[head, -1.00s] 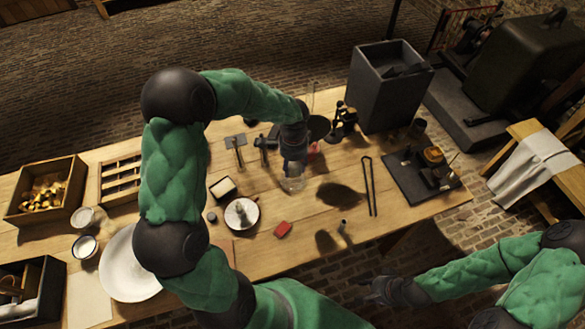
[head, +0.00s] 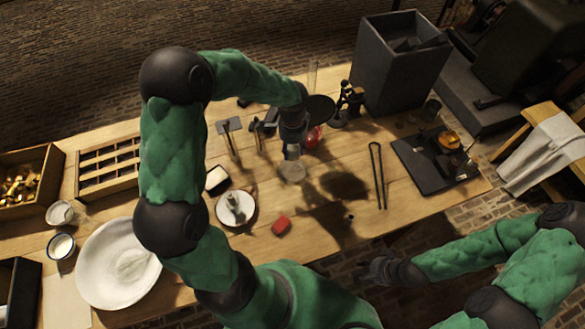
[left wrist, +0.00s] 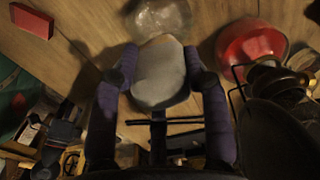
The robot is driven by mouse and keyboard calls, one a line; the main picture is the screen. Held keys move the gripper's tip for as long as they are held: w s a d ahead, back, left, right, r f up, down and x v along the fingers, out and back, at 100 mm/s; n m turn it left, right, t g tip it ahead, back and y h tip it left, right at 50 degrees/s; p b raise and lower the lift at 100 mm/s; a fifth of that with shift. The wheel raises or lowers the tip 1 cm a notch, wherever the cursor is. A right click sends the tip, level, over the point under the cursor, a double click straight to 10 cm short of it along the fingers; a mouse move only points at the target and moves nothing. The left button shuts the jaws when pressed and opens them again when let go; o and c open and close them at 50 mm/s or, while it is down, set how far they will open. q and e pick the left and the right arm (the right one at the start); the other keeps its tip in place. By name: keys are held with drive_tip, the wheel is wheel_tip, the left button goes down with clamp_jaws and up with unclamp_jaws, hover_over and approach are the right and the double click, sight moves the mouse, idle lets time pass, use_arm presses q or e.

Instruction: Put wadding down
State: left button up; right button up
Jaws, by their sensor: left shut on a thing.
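My left gripper (head: 291,152) hangs above the middle of the table, over a clear glass jar (head: 293,171). It is shut on a pale, rounded lump, the wadding (left wrist: 160,75), which shows between the two fingers in the left wrist view. The same jar shows just beyond the lump there (left wrist: 163,18). Whether the lump touches the jar cannot be told.
A red flask (head: 313,138) stands close behind the jar. A red block (head: 281,226) and a saucer (head: 248,216) lie in front and to the left. Tongs (head: 377,175) and a dark tray (head: 415,160) are to the right. Bare wood lies between jar and tongs.

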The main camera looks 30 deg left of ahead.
use_arm(q)
wheel_tip(320, 180, down, 10)
drive_tip(key=shift+r+b, duration=0.25)
drive_tip(key=shift+b, duration=0.95)
drive_tip(key=shift+f, duration=0.1)
drive_tip(key=o, duration=1.3)
drive_tip(key=shift+r, duration=0.25)
wheel_tip(320, 180, up, 10)
drive_tip(key=p, duration=0.3)
drive_tip(key=shift+r, duration=0.9)
